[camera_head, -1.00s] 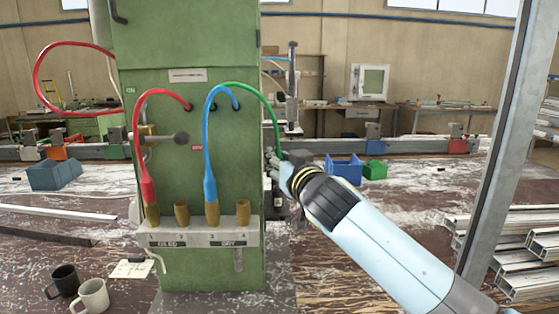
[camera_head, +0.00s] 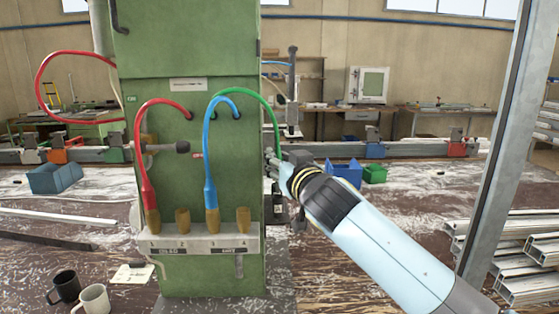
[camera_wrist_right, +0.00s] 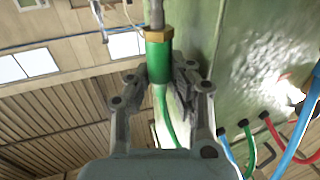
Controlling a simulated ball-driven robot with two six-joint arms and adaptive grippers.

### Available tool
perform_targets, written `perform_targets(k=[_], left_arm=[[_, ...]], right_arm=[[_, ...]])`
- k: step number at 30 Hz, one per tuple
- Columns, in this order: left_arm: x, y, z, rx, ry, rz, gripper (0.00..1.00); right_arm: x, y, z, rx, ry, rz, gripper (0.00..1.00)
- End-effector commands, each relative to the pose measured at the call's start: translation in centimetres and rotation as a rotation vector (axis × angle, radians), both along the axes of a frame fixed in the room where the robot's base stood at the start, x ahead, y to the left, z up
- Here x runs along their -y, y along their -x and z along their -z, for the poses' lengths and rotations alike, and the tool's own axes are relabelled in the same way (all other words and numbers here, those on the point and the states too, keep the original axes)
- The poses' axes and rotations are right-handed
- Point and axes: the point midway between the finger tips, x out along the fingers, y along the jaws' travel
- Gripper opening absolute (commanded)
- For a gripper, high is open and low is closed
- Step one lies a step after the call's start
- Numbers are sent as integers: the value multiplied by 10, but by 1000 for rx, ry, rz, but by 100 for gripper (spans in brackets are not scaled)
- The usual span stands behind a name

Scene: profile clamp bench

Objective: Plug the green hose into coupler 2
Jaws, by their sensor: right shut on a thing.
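The green hose (camera_head: 262,98) arches from the green cabinet down to my right gripper (camera_head: 271,163), beside the cabinet's right edge. In the right wrist view the gripper (camera_wrist_right: 160,78) is shut on the hose's green end sleeve (camera_wrist_right: 158,62), with a brass nut and grey tip beyond the fingers. Coupler 2 (camera_head: 183,222) is a brass socket on the grey manifold (camera_head: 215,243), standing empty. The gripper is up and to the right of it. The red hose (camera_head: 147,185) sits in coupler 1 and the blue hose (camera_head: 209,180) in coupler 3. Coupler 4 (camera_head: 243,221) is empty.
The green cabinet (camera_head: 165,100) stands behind the couplers, with a dark knob (camera_head: 182,147) sticking out above them. Two mugs (camera_head: 93,299) stand at lower left. A grey post (camera_head: 505,150) and stacked profiles (camera_head: 525,250) are on the right.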

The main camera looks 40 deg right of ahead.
Motion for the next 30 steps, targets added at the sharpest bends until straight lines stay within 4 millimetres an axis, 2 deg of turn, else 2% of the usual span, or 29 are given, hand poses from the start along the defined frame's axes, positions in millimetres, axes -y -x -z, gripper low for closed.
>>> perform_targets(k=[30], left_arm=[[0, 0, -1, 0, 0, 0, 0]], right_arm=[[-29, 47, 0, -1, -1, 0, 0]])
